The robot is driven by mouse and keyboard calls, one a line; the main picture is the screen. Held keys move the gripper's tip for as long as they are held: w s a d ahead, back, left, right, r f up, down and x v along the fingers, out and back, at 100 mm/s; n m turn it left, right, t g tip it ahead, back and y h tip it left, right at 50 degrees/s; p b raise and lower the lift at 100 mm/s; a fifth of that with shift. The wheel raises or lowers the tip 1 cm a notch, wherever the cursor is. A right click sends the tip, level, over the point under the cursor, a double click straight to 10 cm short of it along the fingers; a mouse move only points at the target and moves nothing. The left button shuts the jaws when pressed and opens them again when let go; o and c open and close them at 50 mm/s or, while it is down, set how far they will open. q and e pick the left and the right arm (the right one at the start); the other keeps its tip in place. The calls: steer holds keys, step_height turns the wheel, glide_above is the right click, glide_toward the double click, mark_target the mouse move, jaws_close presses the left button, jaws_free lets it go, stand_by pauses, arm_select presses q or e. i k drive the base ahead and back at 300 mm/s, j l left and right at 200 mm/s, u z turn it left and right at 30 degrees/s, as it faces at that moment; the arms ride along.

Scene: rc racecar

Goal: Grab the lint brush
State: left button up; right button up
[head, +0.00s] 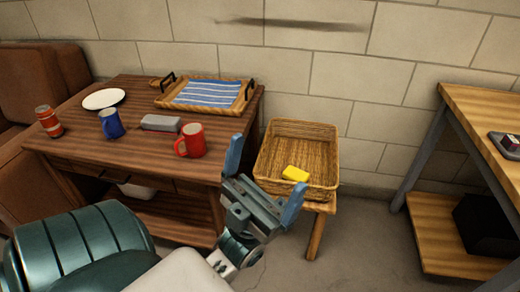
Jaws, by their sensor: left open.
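No object is clearly recognisable as a lint brush. A small grey block-like object (160,122) lies on the brown wooden table (75,140) and could be it, but I cannot tell. My left gripper (264,178) is open and empty, with its blue fingers spread. It appears in front of the gap between the table and the wicker basket (322,135), right of the grey object and apart from it. My right gripper is not in view.
A red mug (191,140), blue mug (111,123), white plate (104,99), red can (49,121) and tray (243,97) are on the table. A workbench (478,105) at right bears a small dark-and-red object (510,143).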

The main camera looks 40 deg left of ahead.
mark_target(167, 125)
steer(key=u, duration=2.1)
